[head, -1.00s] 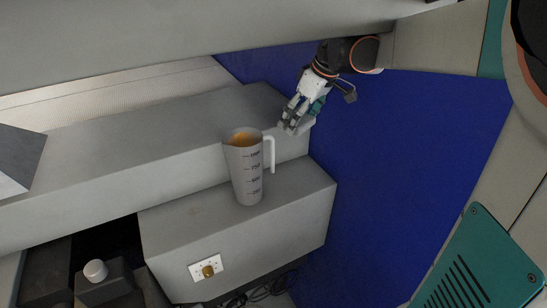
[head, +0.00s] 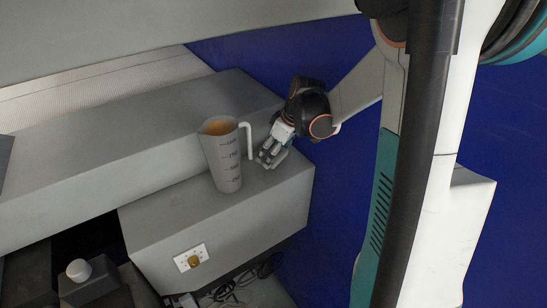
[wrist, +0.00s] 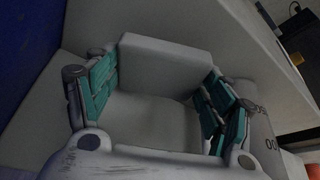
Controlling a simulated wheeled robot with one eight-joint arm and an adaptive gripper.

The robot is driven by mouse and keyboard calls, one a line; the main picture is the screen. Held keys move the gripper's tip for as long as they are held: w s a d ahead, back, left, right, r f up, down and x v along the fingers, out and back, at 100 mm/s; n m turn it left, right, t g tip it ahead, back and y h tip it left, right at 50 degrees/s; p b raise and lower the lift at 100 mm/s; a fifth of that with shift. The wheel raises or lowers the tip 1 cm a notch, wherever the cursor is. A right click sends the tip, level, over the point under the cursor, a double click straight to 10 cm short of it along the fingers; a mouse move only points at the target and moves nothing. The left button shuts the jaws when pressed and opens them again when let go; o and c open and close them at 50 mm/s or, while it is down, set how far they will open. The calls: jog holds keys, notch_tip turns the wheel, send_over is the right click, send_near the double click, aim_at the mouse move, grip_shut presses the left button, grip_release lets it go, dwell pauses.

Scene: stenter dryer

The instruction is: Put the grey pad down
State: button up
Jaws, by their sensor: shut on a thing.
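My gripper (head: 270,153) is at the right of the lower grey box (head: 265,222), low over its top and beside the jug handle. In the wrist view, the teal-padded fingers (wrist: 158,92) are shut on the grey pad (wrist: 165,65), one on each side of it. The pad is a plain light grey block. In the head view the fingers mostly hide it. I cannot tell whether the pad touches the box top.
A measuring jug (head: 222,155) with orange contents stands upright on the lower box, just left of my gripper; its marked side shows in the wrist view (wrist: 262,128). A raised grey ledge (head: 120,150) runs behind. A brass knob (head: 193,261) is on the box front.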

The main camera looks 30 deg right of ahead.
jog(key=shift+f, duration=1.5)
jog(key=shift+f, duration=0.1)
jog(key=o, duration=1.2)
jog(key=v, duration=1.2)
jog(key=shift+w, duration=0.1)
